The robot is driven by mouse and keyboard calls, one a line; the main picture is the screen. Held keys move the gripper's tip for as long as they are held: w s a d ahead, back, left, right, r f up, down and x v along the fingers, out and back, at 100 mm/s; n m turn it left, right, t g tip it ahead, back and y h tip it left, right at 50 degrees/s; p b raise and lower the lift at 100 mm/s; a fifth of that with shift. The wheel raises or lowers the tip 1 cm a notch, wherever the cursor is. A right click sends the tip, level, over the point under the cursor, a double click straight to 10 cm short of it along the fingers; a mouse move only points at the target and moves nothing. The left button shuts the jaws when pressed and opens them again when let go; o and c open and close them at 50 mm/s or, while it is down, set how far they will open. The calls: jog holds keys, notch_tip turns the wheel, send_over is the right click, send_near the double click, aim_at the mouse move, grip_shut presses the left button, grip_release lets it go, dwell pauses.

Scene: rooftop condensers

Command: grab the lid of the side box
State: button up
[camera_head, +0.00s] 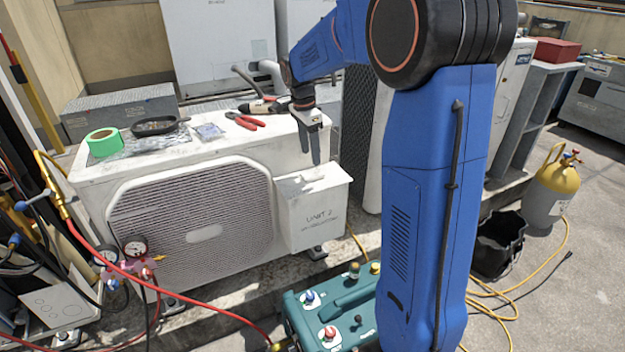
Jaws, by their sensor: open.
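The side box (312,218) is a white box marked "UNIT 2", fixed at the right end of the front of a white condenser (110,178). Its lid (325,178) is the flat white top and looks closed. I cannot tell the exact gap from this one view.
Green tape (103,142), a black dish (155,126) and red-handled pliers (245,121) lie on the condenser. A teal machine (330,312) stands below the box. Red and yellow hoses cross the floor. A black bucket (500,245) and a yellow-topped cylinder (552,190) stand right.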

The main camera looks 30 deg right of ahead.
aim_at(312, 174)
jog(key=shift+w+d+f, duration=0.1)
jog(key=shift+d+f, duration=0.05)
jog(key=shift+f, duration=1.2)
jog(key=shift+w+d+f, duration=0.1)
jog(key=shift+f, duration=1.25)
jog(key=shift+d+f, duration=0.15)
jog(key=shift+f, duration=1.2)
jog(key=c, duration=1.3)
